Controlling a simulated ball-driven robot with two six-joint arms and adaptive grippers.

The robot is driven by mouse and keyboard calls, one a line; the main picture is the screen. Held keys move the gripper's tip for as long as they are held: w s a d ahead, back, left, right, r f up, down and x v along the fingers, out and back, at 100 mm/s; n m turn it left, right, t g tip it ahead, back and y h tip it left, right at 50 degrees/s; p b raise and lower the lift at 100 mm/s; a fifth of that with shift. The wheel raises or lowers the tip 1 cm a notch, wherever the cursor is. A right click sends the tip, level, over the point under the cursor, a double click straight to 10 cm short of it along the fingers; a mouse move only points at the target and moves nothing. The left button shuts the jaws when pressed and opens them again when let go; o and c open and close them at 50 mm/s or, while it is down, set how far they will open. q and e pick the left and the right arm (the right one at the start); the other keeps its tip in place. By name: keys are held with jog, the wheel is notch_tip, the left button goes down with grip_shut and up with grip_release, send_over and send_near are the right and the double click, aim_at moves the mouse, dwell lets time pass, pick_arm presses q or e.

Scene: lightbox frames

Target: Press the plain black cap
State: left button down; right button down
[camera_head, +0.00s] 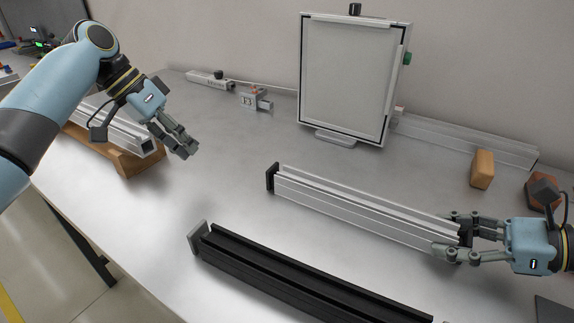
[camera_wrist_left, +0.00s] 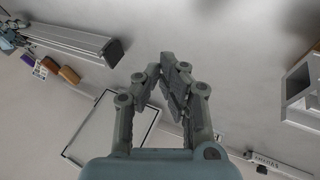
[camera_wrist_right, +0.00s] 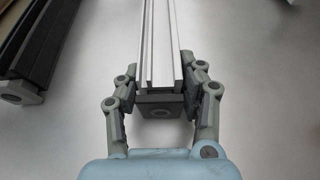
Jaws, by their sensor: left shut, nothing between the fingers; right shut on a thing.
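A silver aluminium profile (camera_head: 365,212) lies on the table, with a plain black cap (camera_head: 270,178) on its far left end. The cap also shows in the left wrist view (camera_wrist_left: 114,52). My right gripper (camera_head: 462,236) is shut on the profile's near right end; in the right wrist view its fingers flank a dark end cap with a ring mark (camera_wrist_right: 160,107). My left gripper (camera_head: 189,149) is shut and empty, raised over the table to the left of the black cap and apart from it. In the left wrist view its fingertips (camera_wrist_left: 173,72) meet.
A black profile (camera_head: 310,276) with a grey end cap (camera_head: 198,238) lies in front. A framed panel (camera_head: 350,85) with a black knob (camera_head: 355,9) on top stands behind. A wooden cradle (camera_head: 138,161) holds another silver profile at left. An orange block (camera_head: 482,169) is at right.

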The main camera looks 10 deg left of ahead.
aim_at(268, 171)
pick_arm(q)
jog(key=shift+m+t+h, duration=0.3)
jog(key=shift+h, duration=0.1)
jog(key=d, duration=0.1)
jog(key=w+d+r, duration=0.2)
jog(key=shift+d+r, duration=0.15)
jog(key=shift+d, duration=0.1)
jog(key=x, duration=1)
jog(key=shift+d, duration=0.25)
jog(key=shift+s+d, duration=0.25)
jog(key=shift+d, duration=0.3)
jog(key=shift+s+d, duration=0.25)
jog(key=shift+d, duration=0.3)
jog(key=shift+s+d, duration=0.25)
jog(key=shift+d, duration=0.25)
jog(key=shift+s+d, duration=0.25)
jog(key=shift+d, duration=0.45)
jog(key=shift+s+d, duration=0.25)
jog(key=shift+d, duration=0.4)
pick_arm(e)
jog(key=shift+a, duration=0.1)
